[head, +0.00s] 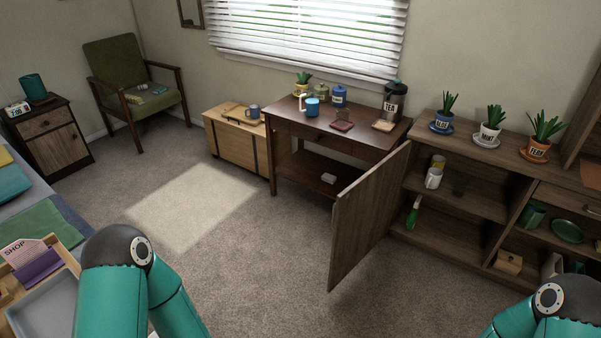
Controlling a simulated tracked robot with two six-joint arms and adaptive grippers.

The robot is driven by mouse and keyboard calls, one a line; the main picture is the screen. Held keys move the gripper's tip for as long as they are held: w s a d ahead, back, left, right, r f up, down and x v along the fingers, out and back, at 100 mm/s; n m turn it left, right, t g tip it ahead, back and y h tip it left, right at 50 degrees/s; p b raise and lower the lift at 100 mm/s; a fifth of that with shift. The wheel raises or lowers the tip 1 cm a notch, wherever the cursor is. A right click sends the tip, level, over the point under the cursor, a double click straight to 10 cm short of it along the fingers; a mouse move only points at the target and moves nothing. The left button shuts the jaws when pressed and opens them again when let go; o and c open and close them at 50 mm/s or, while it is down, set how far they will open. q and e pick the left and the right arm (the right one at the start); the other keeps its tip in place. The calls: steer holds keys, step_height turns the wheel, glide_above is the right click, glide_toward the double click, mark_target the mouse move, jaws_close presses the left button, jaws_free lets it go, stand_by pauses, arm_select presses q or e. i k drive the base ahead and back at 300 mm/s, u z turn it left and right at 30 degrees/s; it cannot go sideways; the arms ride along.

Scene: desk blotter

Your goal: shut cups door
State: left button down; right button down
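The cups door (370,216) is a dark wooden cabinet door. It stands wide open, swung out from the left end of the low wooden cabinet (448,236) toward the room. Behind it, the open compartment shows a white mug (433,178) and a yellowish cup (438,162) on the upper shelf. A green bottle-like item (413,213) stands below. My teal left arm is at the bottom left and my teal right arm at the bottom right, both well short of the door. Neither gripper shows in the head view.
Potted plants on saucers (489,131) line the cabinet top. A brown desk (335,140) with cups and a coffee maker (392,101) stands behind the door. The carpet (255,270) in front is clear. A bed or table edge with trays (40,290) is at left.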

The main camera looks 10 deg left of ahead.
mark_target(362, 212)
steer(key=z, duration=0.05)
steer(key=i, duration=1.35)
steer(key=z, duration=0.65)
